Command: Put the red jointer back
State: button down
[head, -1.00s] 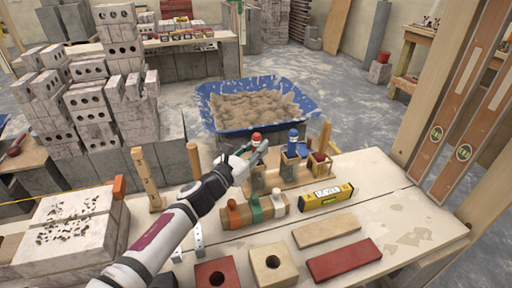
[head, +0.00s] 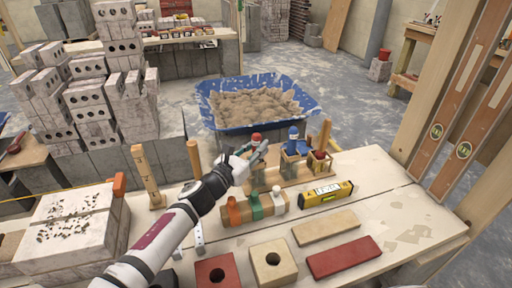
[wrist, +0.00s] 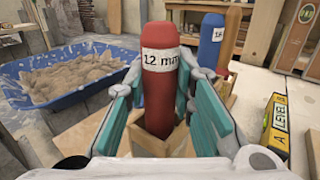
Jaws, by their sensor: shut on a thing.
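The red jointer, with a red handle labelled "12 mm" (wrist: 160,75), stands upright between my fingers in the wrist view. Its red top also shows in the head view (head: 256,137). My gripper (head: 260,153) is shut on this handle; its teal pads (wrist: 163,105) press on both sides. Below the handle is a square wooden slot (wrist: 150,143) of the wooden rack (head: 290,181). The handle's lower end is at the slot's mouth; how deep it sits is hidden. The blue jointer, labelled "16" (wrist: 211,42), stands in the rack to the right.
A yellow level (head: 326,195) lies right of a block with orange, green and white-topped pieces (head: 254,208). Red and cream blocks (head: 345,258) lie in front. A blue tub of mortar (head: 222,124) stands behind the bench. The bench's right part (head: 420,215) is clear.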

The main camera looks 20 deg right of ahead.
jog(key=c, duration=1.3)
grip_release()
